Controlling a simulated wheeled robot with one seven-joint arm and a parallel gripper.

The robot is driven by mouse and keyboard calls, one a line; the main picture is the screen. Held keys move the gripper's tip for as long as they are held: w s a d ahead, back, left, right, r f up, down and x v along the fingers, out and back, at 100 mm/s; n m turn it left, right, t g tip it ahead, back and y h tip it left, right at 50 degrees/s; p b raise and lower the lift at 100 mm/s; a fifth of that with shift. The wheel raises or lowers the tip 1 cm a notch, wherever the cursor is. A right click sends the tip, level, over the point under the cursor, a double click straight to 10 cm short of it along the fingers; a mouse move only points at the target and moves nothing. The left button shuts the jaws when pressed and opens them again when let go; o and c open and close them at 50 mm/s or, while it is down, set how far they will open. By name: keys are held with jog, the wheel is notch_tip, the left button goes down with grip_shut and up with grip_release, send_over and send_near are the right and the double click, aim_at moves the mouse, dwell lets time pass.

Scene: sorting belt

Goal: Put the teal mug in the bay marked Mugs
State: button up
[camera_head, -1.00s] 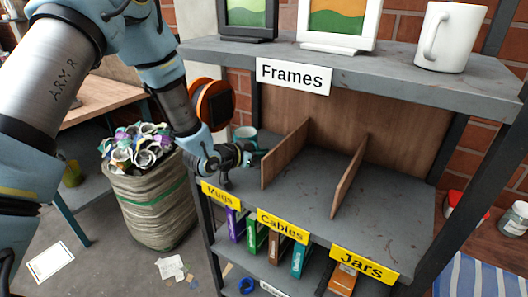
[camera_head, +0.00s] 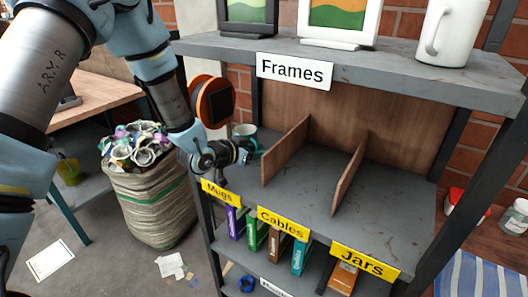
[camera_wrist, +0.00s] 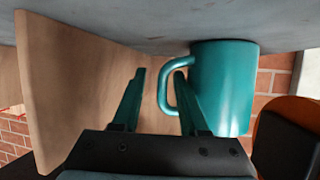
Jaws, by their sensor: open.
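The teal mug (camera_head: 244,132) stands upright towards the back of the left bay, behind the yellow Mugs label (camera_head: 221,193). In the wrist view the shelf surface is at the top, and the mug (camera_wrist: 222,90) has its base against it. Its handle points left, towards the wooden divider (camera_wrist: 75,80). My gripper (camera_head: 250,150) is in the same bay, in front of the mug. In the wrist view my gripper (camera_wrist: 159,72) is open, with its right finger overlapping the handle. I cannot tell whether that finger touches it.
Wooden dividers (camera_head: 286,151) separate the Mugs, Cables and Jars bays; the Cables and Jars bays look empty. The upper shelf (camera_head: 400,78), labelled Frames, overhangs them and holds two frames and a white mug (camera_head: 449,32). A full sack (camera_head: 150,205) stands left of the rack.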

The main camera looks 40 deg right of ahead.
jog(key=b+v, duration=0.3)
jog(key=v, duration=0.7)
jog(key=shift+a+r, duration=0.1)
